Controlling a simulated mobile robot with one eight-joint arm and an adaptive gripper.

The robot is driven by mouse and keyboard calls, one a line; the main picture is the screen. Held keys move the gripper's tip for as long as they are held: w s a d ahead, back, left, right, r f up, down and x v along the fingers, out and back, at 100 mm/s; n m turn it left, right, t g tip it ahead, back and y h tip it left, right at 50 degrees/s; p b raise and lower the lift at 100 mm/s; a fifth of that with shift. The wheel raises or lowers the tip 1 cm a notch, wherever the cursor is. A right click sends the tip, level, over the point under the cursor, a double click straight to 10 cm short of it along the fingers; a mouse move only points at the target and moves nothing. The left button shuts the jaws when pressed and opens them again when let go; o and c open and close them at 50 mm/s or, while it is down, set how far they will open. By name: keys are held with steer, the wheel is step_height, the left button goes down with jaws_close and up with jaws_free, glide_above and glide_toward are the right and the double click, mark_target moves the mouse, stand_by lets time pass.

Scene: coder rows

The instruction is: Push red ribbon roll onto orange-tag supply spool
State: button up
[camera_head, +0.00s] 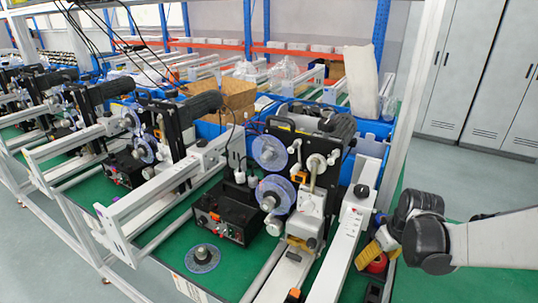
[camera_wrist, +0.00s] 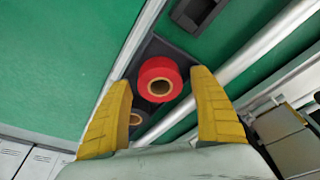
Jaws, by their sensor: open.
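A red ribbon roll (camera_wrist: 158,67) with a tan core lies between the two yellow fingers of my gripper (camera_wrist: 161,79) in the wrist view. The fingers are open on either side, with gaps showing. In the head view, my gripper (camera_head: 371,256) is at the bench's right end, over red rolls (camera_head: 378,264). Clear-disc spools show on the nearest machine, an upper one (camera_head: 269,153) and a lower one (camera_head: 275,194).
A loose disc spool (camera_head: 202,258) lies on the green mat. A black control box (camera_head: 226,212) and white rails (camera_head: 348,240) stand left of my gripper.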

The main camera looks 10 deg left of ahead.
steer(key=c, duration=1.1)
steer(key=shift+o, duration=0.2)
steer(key=shift+w+a+p+v, duration=0.1)
steer(key=shift+w+p+v, duration=0.05)
steer(key=shift+p+v, duration=0.6)
steer(key=shift+w+a+p+v, duration=0.1)
steer(key=shift+w+p+v, duration=0.1)
steer(key=shift+p+v, duration=0.5)
steer(key=shift+w+a+p+v, duration=0.15)
steer(key=shift+p+v, duration=0.3)
steer(key=shift+v, duration=0.6)
steer(key=shift+d, duration=0.1)
